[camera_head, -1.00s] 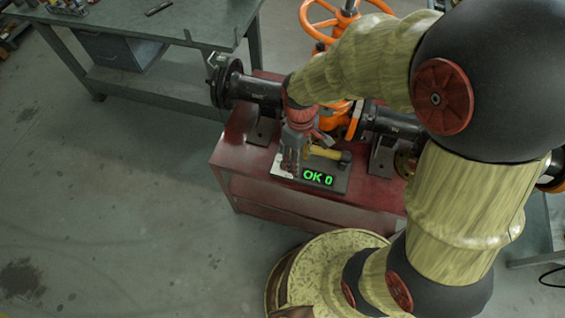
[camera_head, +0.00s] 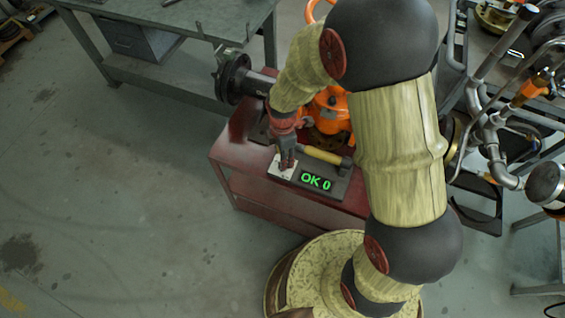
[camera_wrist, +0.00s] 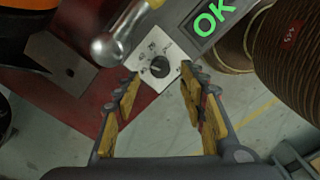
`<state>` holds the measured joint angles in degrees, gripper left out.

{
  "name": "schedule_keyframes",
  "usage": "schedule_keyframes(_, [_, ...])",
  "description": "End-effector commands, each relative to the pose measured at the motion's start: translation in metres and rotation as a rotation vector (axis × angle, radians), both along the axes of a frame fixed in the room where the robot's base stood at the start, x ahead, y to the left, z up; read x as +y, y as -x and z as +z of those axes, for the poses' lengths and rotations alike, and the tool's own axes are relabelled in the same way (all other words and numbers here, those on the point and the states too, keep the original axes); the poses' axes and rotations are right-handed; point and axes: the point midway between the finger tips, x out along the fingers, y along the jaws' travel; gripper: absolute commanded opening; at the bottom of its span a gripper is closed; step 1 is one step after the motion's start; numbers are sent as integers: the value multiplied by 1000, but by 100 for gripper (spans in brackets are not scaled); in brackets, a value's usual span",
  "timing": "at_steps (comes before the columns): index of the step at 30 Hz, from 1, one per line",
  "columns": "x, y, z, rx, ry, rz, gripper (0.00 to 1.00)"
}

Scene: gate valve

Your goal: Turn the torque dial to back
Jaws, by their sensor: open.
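The torque dial (camera_wrist: 158,66) is a small dark round knob on a white square plate (camera_wrist: 150,50) with dark marks around it, in the wrist view. In the head view the plate (camera_head: 281,172) lies beside the green "OK 0" display (camera_head: 315,181); the dial is hidden under my gripper (camera_head: 287,160). In the wrist view my gripper (camera_wrist: 161,78) is open, its yellow-padded fingers spread to either side of the dial. The dial shows between the fingertips, and I see no contact. My gripper is empty.
A tool with a yellow handle (camera_head: 322,155) and a rounded metal end (camera_wrist: 108,47) lies close beside the dial plate. The red cabinet (camera_head: 228,152) carries the panel and the orange valve (camera_head: 327,108). A workbench stands at upper left. Pipework (camera_head: 492,130) stands at right.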

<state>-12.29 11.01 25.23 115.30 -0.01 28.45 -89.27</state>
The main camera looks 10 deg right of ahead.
Motion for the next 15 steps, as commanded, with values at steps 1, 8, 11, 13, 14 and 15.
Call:
schedule_keyframes(1, [0,0,-12,2,0,0,42])
schedule_keyframes(8, [0,0,-37,1,0,-1,42])
schedule_keyframes(11, [0,0,-41,0,0,-1,42])
schedule_keyframes(13, [0,0,-42,-1,0,-2,42])
schedule_keyframes(14, [0,0,-42,-1,0,-2,42])
schedule_keyframes(15, [0,0,-42,-1,0,-2,42])
